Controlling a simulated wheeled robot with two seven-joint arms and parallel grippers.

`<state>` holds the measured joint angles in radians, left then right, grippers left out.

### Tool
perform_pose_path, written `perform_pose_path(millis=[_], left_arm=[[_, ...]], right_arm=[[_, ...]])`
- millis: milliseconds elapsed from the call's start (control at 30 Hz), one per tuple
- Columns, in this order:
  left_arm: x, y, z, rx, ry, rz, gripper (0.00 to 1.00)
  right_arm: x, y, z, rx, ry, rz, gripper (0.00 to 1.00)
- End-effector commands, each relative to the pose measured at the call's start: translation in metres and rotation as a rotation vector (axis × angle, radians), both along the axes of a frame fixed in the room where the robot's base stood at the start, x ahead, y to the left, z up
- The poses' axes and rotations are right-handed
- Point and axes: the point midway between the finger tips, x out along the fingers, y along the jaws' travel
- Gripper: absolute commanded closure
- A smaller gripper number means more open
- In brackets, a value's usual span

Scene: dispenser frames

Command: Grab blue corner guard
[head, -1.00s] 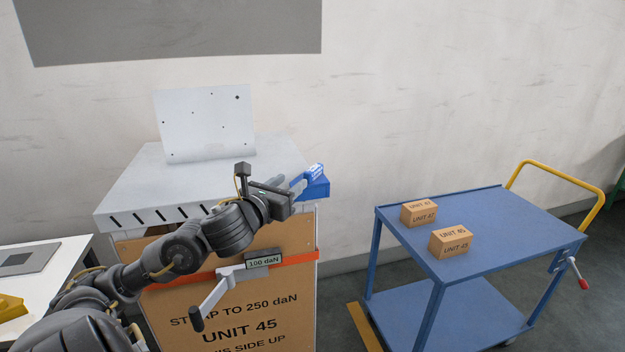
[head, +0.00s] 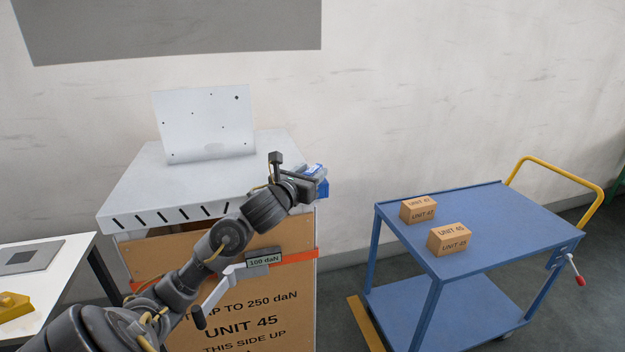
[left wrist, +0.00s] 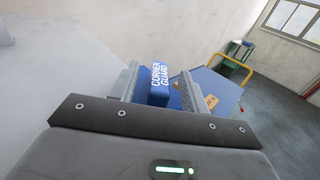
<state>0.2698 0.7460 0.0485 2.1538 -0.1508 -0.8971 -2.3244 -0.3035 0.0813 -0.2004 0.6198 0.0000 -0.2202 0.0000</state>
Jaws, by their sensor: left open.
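The blue corner guard (head: 323,188) sits at the right front corner of the grey-white top panel, mostly hidden behind my left gripper in the head view. In the left wrist view the blue corner guard (left wrist: 159,82) shows white "CORNER GUARD" lettering and lies between the two fingers. My left gripper (left wrist: 158,90) is open, with one finger on each side of the guard; whether they touch it I cannot tell. It also shows at the guard in the head view (head: 312,178). My right gripper is not in view.
The panel (head: 180,175) tops a large carton (head: 235,315) marked "UNIT 45", with an orange strap (head: 300,255) and a tensioner showing "100 daN" (head: 264,259). A blue cart (head: 510,225) with two small boxes stands right. A white table (head: 60,285) is at left.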

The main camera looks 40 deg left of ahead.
Motion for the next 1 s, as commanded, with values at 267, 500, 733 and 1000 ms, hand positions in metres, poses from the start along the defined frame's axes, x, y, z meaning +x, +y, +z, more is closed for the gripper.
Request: perform_pose_path(millis=[267, 500, 733, 1000], left_arm=[[0.000, 0.000, 0.000, 0.000, 0.000, 0.000, 0.76], [-0.001, 0.000, 0.000, 0.000, 0.000, 0.001, 1.00], [-0.001, 0.000, 0.003, 0.001, -0.001, 0.001, 1.00], [-0.002, -0.003, 0.051, 0.004, -0.001, -0.006, 1.00]], right_arm=[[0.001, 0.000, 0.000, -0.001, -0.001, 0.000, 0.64], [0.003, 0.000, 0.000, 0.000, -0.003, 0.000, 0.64], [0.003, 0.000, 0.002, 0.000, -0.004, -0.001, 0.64], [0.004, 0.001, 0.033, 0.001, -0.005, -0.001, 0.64]])
